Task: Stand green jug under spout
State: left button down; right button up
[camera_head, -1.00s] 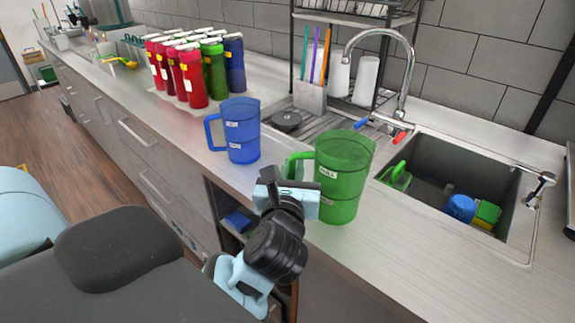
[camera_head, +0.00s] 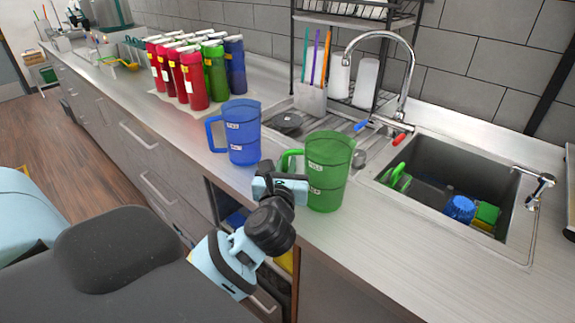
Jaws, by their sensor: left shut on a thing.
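The green jug (camera_head: 328,170) is upright at the counter's front edge, left of the sink; I cannot tell whether its base touches the counter. Its handle points left, toward my left gripper (camera_head: 284,181). That gripper is shut on the jug's handle, and its fingertips are partly hidden. The spout is the curved chrome tap (camera_head: 405,65) behind the sink, with a blue and a red lever at its base. The sink basin (camera_head: 440,160) is to the right of the jug. My right gripper is not in view.
A blue jug (camera_head: 242,133) stands close behind and left of the green jug. Several red, green and blue bottles (camera_head: 190,75) stand further left. A drying rack (camera_head: 340,55) is behind. Blue and green items (camera_head: 460,208) lie in the sink. The counter right of the jug is clear.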

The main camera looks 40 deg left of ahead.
pick_arm(q)
jog(key=shift+f, duration=0.1)
jog(key=shift+f, duration=0.1)
jog(key=c, duration=1.4)
grip_release()
jog(key=shift+c, duration=0.2)
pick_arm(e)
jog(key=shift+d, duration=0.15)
